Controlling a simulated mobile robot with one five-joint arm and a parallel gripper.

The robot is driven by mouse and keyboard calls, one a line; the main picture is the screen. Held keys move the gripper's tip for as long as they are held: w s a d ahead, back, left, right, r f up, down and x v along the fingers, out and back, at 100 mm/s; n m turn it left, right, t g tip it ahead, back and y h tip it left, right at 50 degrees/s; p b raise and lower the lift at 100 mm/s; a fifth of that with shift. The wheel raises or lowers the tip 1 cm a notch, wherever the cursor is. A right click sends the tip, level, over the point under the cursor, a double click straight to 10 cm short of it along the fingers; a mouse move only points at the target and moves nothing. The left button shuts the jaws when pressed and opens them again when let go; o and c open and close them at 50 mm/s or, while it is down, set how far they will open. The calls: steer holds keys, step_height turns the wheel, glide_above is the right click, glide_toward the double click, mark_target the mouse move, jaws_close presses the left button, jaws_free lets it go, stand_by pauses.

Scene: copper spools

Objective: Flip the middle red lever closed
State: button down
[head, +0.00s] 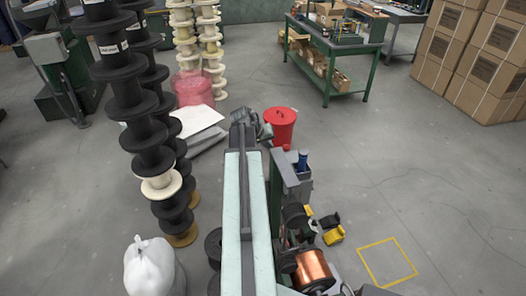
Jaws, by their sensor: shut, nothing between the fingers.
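A pale green beam, which looks like my arm, reaches up the middle of the head view. At its far end is a dark grey wrist with my gripper (265,131), small and hard to make out. It appears shut, with nothing seen in it. A small red knob (286,147) shows just right of and below the gripper, at the top of a green-grey machine (290,180). I cannot tell whether this knob belongs to the middle red lever. No lever arm shows clearly, and the beam hides part of the machine.
A copper spool (314,270) sits low on the machine. A red lidded bin (281,128) stands beyond it. Tall stacks of black spools (125,90) and a white bag (150,265) stand left. A green table (335,45) and cartons (485,60) are behind.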

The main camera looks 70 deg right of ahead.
steer(key=shift+s+d+f, duration=0.1)
steer(key=shift+s+d, duration=0.35)
steer(key=shift+s, duration=0.4)
steer(key=shift+s+d+f, duration=0.1)
steer(key=shift+s+d, duration=0.35)
steer(key=shift+s, duration=0.35)
steer(key=shift+r, duration=0.1)
